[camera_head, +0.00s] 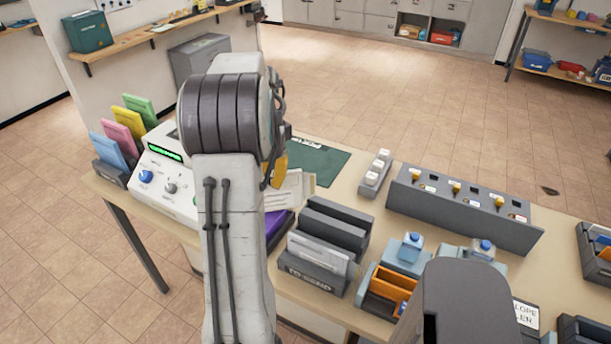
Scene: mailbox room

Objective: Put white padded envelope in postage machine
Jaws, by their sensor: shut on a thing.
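The postage machine (160,172), a pale box with a green lit display and knobs, stands at the left end of the table. My arm rises in front of it and hides its right part. My gripper (277,172) shows only in part, as a yellow piece at the right edge of my arm, to the right of the machine. It is shut on a whitish flat envelope (297,186), which sticks out just right of the arm. My arm hides the fingertips and the envelope's left part.
Colored folders (128,122) stand left of the machine. A dark green mat (318,160) lies behind the envelope. A dark sorter with envelopes (318,262), a purple item (279,228), a grey divided box (462,208) and an orange-lined bin (386,290) crowd the table's middle and right.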

